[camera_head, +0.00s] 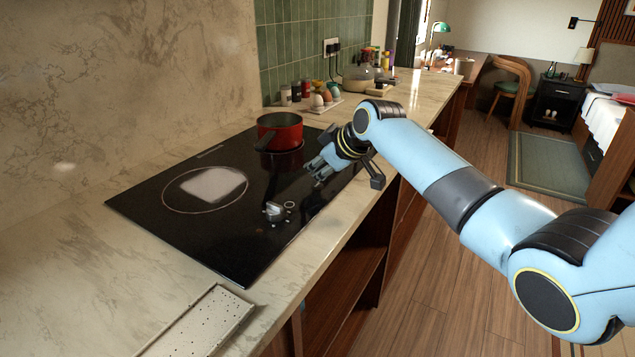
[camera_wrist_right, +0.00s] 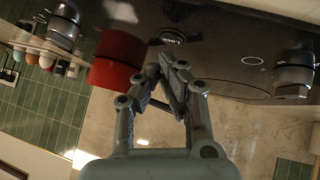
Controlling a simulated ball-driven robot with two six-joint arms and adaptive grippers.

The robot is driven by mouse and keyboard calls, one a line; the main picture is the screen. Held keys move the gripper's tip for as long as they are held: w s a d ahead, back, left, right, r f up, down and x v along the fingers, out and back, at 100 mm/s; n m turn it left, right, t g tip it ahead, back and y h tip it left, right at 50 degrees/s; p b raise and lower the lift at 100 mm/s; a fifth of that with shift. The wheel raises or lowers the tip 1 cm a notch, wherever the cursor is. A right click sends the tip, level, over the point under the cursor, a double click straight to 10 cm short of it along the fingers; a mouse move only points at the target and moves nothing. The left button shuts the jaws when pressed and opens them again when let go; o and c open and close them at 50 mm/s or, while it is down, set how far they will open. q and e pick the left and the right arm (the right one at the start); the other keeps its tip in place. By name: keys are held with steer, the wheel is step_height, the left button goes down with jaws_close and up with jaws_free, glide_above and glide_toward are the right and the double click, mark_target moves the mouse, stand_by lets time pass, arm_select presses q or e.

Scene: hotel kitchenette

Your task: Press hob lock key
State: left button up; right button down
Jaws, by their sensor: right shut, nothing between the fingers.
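The black glass hob (camera_head: 150,205) is set into the stone counter. A silver knob (camera_head: 275,212) stands on its front part, with a small printed ring (camera_head: 289,205) beside it. I cannot tell for sure which marking is the lock key. My right gripper (camera_head: 318,173) is over the hob's right front part, beyond the knob and close in front of the red pot (camera_head: 279,131). In the right wrist view the gripper (camera_wrist_right: 168,62) is shut and empty, its tips near a pale printed mark (camera_wrist_right: 172,37); contact cannot be told. My left gripper is out of view.
The red pot (camera_wrist_right: 118,57) is close beside the fingers in the wrist view. Behind it are spice jars (camera_head: 297,91) and an egg tray (camera_head: 322,106). A speckled tray (camera_head: 200,322) lies at the near counter edge. The hob's left side is clear.

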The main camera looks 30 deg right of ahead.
mark_target(318, 185)
step_height(318, 185, up, 6)
steer(key=p, duration=0.5)
steer(key=shift+p, duration=0.35)
